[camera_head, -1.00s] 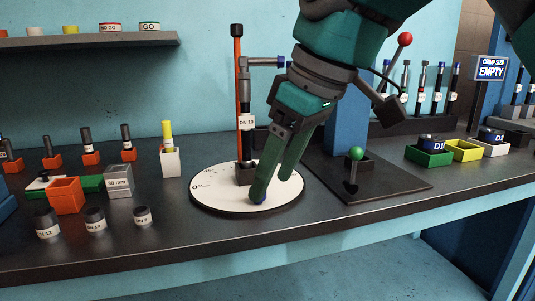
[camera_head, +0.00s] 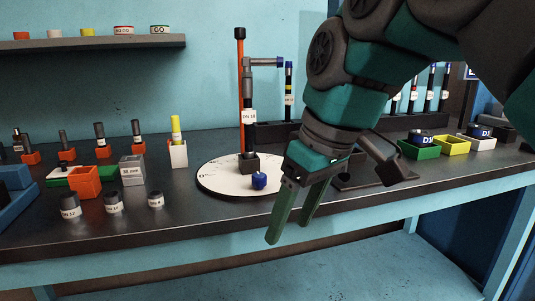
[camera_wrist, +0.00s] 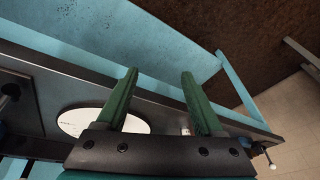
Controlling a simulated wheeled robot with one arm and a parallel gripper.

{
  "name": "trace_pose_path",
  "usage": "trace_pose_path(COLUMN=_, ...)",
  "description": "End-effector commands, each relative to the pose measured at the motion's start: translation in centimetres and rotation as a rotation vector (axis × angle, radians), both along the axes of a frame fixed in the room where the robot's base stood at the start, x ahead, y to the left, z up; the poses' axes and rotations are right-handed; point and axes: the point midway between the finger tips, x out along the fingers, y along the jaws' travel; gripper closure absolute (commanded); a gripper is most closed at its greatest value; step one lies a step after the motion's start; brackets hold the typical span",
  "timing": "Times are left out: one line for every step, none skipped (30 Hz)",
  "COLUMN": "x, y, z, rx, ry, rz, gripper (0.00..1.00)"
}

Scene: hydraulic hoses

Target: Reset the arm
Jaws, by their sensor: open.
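My gripper (camera_head: 290,226) is open and empty, with its green fingers pointing down in front of the bench's front edge. In the wrist view my gripper (camera_wrist: 160,85) also shows its two fingers apart with nothing between them. To its upper left in the head view is a round white plate (camera_head: 222,182). On the plate stand a small blue cap (camera_head: 259,180) and an upright hose piece labelled DN 10 (camera_head: 249,135). The white plate also shows in the wrist view (camera_wrist: 75,122), partly hidden by a finger.
The black bench (camera_head: 150,222) holds several labelled dark cylinders and orange holders at left. Green (camera_head: 418,152), yellow (camera_head: 452,146) and white trays stand at right. My arm hides much of the back right. The space before the front edge is clear.

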Motion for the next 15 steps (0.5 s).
trace_pose_path(x=-0.2, y=-0.4, z=-1.2, rx=-0.007, ry=0.021, rz=-0.03, gripper=0.31)
trace_pose_path(x=-0.3, y=-0.7, z=-1.8, rx=-0.01, ry=0.029, rz=-0.05, gripper=0.31)
trace_pose_path(x=-0.6, y=-1.1, z=-2.9, rx=-0.016, ry=0.047, rz=-0.08, gripper=0.31)
trace_pose_path(x=-0.8, y=-1.4, z=-3.9, rx=-0.022, ry=0.064, rz=-0.105, gripper=0.31)
trace_pose_path(x=-1.1, y=-1.8, z=-4.8, rx=-0.028, ry=0.078, rz=-0.131, gripper=0.31)
trace_pose_path(x=-1.5, y=-2.4, z=-6.2, rx=-0.038, ry=0.099, rz=-0.17, gripper=0.31)
trace_pose_path(x=-1.8, y=-2.8, z=-7.3, rx=-0.045, ry=0.115, rz=-0.2, gripper=0.31)
trace_pose_path(x=-2.2, y=-3.3, z=-8.4, rx=-0.053, ry=0.133, rz=-0.229, gripper=0.31)
trace_pose_path(x=-2.7, y=-3.9, z=-10.0, rx=-0.065, ry=0.156, rz=-0.268, gripper=0.31)
trace_pose_path(x=-3.1, y=-4.4, z=-11.0, rx=-0.073, ry=0.169, rz=-0.298, gripper=0.31)
trace_pose_path(x=-3.6, y=-4.8, z=-12.2, rx=-0.082, ry=0.185, rz=-0.325, gripper=0.31)
trace_pose_path(x=-4.4, y=-5.4, z=-13.6, rx=-0.094, ry=0.205, rz=-0.363, gripper=0.31)
trace_pose_path(x=-5.0, y=-5.9, z=-14.7, rx=-0.104, ry=0.22, rz=-0.39, gripper=0.31)
trace_pose_path(x=-5.5, y=-6.4, z=-15.8, rx=-0.114, ry=0.233, rz=-0.418, gripper=0.31)
trace_pose_path(x=-6.4, y=-6.9, z=-17.3, rx=-0.127, ry=0.253, rz=-0.454, gripper=0.31)
